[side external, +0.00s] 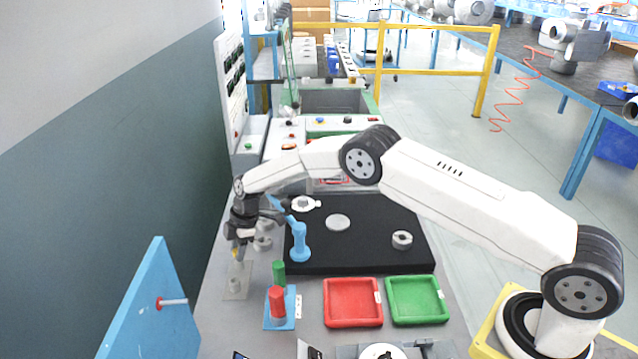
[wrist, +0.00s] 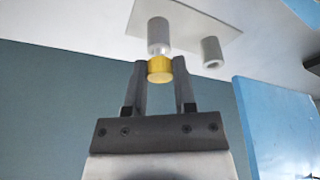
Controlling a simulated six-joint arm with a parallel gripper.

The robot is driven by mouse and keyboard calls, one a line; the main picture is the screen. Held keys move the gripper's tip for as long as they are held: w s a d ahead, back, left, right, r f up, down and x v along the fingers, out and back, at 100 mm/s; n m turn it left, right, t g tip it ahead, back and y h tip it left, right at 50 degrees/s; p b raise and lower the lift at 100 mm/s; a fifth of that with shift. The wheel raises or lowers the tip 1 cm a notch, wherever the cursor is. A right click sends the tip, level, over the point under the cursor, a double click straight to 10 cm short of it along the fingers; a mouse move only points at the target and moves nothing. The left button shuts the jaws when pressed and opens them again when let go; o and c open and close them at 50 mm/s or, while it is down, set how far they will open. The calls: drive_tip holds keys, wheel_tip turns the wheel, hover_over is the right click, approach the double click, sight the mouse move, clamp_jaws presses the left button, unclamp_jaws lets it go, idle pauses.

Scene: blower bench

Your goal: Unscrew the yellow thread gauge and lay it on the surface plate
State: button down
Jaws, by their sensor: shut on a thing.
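The yellow thread gauge (wrist: 160,70) sits between the fingers of my gripper (wrist: 158,78) in the wrist view, and the gripper is shut on it. A short pale shank shows between the gauge and a grey cylinder (wrist: 158,34). I cannot tell whether the thread is still engaged. A second grey cylinder (wrist: 212,52) stands beside it by a pale plate (wrist: 190,18). In the side view my gripper (side external: 237,250) points down above that plate (side external: 240,285), and only a speck of yellow shows. The black surface plate (side external: 345,262) lies to its right.
A blue stand (side external: 299,243), a flat disc (side external: 338,222) and a grey ring (side external: 402,239) are on the surface plate. A red cylinder (side external: 277,303), a green cylinder (side external: 279,272), a red tray (side external: 353,320) and a green tray (side external: 416,318) are in front. A blue panel (side external: 150,310) rises at left.

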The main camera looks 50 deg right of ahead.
drive_tip(key=n, duration=0.2)
drive_tip(key=n+g, duration=0.1)
drive_tip(key=n, duration=0.1)
drive_tip(key=n+g, duration=0.1)
drive_tip(key=n, duration=0.1)
drive_tip(key=shift+s+a+f, duration=0.1)
drive_tip(key=shift+s+a, duration=0.1)
drive_tip(key=shift+a, duration=0.05)
drive_tip(key=c, duration=0.7)
unclamp_jaws()
drive_tip(key=shift+d, duration=0.1)
drive_tip(key=shift+w, duration=0.1)
